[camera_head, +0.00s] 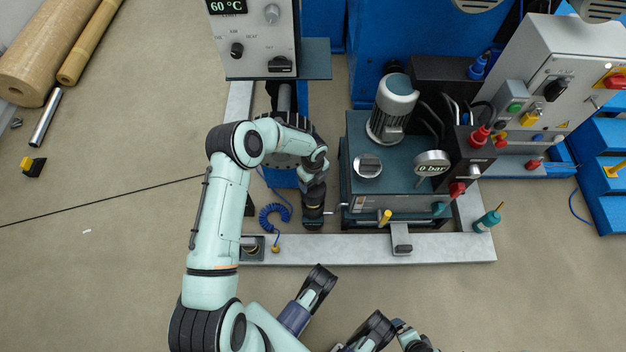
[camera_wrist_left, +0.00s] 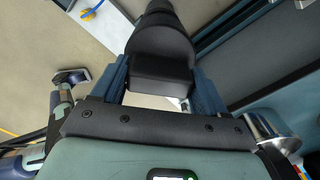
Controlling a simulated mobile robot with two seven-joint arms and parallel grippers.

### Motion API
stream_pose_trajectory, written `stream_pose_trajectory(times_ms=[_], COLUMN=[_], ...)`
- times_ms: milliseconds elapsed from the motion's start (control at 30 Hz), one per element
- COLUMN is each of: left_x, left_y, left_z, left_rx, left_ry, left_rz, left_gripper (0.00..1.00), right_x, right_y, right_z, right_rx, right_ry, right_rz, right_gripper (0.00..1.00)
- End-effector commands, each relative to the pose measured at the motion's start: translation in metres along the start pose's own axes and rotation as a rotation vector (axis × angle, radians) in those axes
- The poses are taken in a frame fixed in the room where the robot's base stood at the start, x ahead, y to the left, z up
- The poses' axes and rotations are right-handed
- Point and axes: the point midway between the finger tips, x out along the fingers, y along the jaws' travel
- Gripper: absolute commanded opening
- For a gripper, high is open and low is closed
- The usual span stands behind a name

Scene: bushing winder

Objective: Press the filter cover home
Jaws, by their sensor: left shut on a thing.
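My wrist and hand hide most of this part in the head view. I cannot tell how far it is seated, or what lies beneath it. Dark and pale links of my other arm show at the bottom of the head view; its fingertips are not clear.
A motor (camera_head: 391,108), a round filler cap (camera_head: 368,166) and a 0 bar gauge (camera_head: 432,163) stand on the unit. A blue coiled hose (camera_head: 275,215) lies left of my gripper. A grey frame rail (camera_head: 350,252) runs in front.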

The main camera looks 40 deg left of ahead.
Motion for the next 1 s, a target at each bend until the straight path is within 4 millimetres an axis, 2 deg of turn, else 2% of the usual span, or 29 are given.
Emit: stream_pose_trajectory(times_ms=[1000], left_x=[0.024], left_y=[0.0], left_z=[0.0], left_rx=[0.0], left_ry=[0.0], left_rz=[0.0], left_gripper=[0.31], right_x=[0.017], right_y=[0.003], right_z=[-0.001], right_rx=[0.0], right_ry=[-0.001], right_rz=[0.001], right_gripper=[0.99])
